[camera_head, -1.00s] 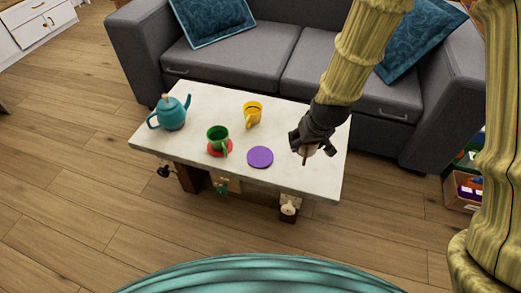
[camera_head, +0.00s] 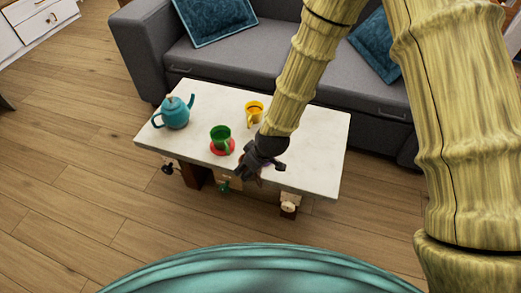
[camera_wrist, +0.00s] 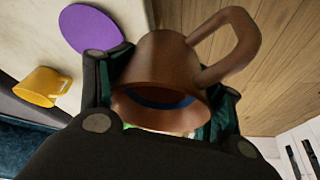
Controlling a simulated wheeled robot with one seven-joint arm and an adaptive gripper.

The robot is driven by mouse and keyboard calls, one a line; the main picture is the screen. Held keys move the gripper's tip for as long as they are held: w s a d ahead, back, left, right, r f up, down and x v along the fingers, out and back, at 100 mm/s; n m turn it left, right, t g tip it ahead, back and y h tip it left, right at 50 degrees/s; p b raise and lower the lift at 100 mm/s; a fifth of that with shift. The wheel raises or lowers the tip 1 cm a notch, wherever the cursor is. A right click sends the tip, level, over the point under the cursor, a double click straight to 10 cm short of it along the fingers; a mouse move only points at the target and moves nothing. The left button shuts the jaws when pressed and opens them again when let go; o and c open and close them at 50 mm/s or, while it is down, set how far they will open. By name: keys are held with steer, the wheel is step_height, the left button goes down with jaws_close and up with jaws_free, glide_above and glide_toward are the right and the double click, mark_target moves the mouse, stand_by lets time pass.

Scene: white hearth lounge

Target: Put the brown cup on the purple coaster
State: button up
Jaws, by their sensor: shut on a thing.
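My gripper (camera_head: 262,160) is over the front part of the white table. It is shut on the brown cup (camera_wrist: 160,70), whose handle sticks out to the upper right in the wrist view. In the head view the cup is almost wholly hidden by my gripper. The purple coaster (camera_wrist: 90,28) shows at the upper left of the wrist view, apart from the cup in the picture. In the head view my gripper and arm hide the coaster. The cup's height above the table is hard to tell.
The white table (camera_head: 315,150) is bare on its right. A green cup (camera_head: 220,136) stands on a red coaster (camera_head: 220,151) left of my gripper. A yellow cup (camera_head: 253,113) stands behind, a teal teapot (camera_head: 175,115) at far left. A grey sofa (camera_head: 340,82) borders the back.

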steer(key=w+d, duration=0.1)
steer(key=w, duration=0.2)
steer(key=w+d, duration=0.1)
steer(key=w, duration=0.3)
steer(key=w+d+f+b, duration=0.1)
steer(key=w, duration=0.3)
steer(key=shift+d+f, duration=0.1)
steer(key=shift+w, duration=0.1)
steer(key=shift+f+b, duration=0.5)
steer(key=shift+f, duration=1.2)
steer(key=shift+f, duration=0.1)
steer(key=o, duration=1.1)
steer(key=shift+o, duration=0.4)
steer(key=shift+d+r, duration=0.1)
steer(key=shift+r, duration=0.25)
steer(key=p+v, duration=0.2)
steer(key=v, duration=0.9)
steer(key=shift+r, duration=0.25)
